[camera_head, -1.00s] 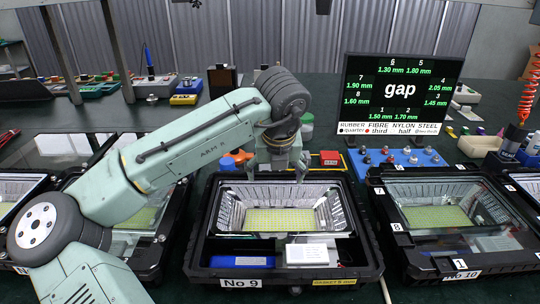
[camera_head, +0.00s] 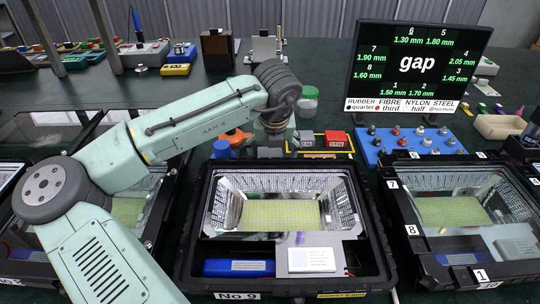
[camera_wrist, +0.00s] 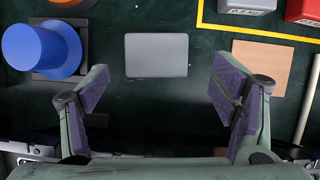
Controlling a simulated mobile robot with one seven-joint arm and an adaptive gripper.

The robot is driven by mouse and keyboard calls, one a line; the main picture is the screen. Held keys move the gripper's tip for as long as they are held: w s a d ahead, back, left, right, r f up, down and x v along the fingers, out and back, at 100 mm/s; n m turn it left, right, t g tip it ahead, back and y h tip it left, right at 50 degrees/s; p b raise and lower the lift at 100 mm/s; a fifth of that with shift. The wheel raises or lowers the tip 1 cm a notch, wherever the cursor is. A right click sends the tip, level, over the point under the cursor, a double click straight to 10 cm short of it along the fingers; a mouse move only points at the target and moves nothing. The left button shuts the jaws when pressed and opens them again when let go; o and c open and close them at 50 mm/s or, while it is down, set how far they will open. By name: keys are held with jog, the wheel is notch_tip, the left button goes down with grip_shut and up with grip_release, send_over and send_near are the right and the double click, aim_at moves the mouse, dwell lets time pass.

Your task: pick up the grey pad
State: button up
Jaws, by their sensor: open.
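The grey pad (camera_wrist: 156,55) is a flat rounded square lying on the dark green table in the wrist view. In the head view it seems to be the small grey patch (camera_head: 270,152) just behind the No 9 housing. My gripper (camera_wrist: 163,88) is open and empty, its two fingers wide apart on either side of the pad's near side. The pad lies beyond the fingertips in the picture, apart from them. In the head view my gripper is largely hidden behind my arm's dark wrist joint.
A blue round knob (camera_wrist: 42,48) stands left of the pad. A tan square pad (camera_wrist: 258,66) lies to the right. Grey (camera_wrist: 247,6) and red (camera_wrist: 302,12) boxes sit behind a yellow line. The No 9 housing (camera_head: 198,215) is in front.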

aim_at(270, 154)
jog(key=shift+x, duration=1.9)
jog(key=shift+a, duration=0.15)
jog(key=shift+c, duration=0.6)
jog(key=shift+r, duration=0.1)
jog(key=c, duration=1.2)
jog(key=shift+o, duration=0.2)
notch_tip(270, 154, up, 10)
jog(key=shift+b, duration=0.3)
jog(key=o, duration=0.7)
jog(key=shift+c, duration=0.2)
jog(key=c, duration=0.5)
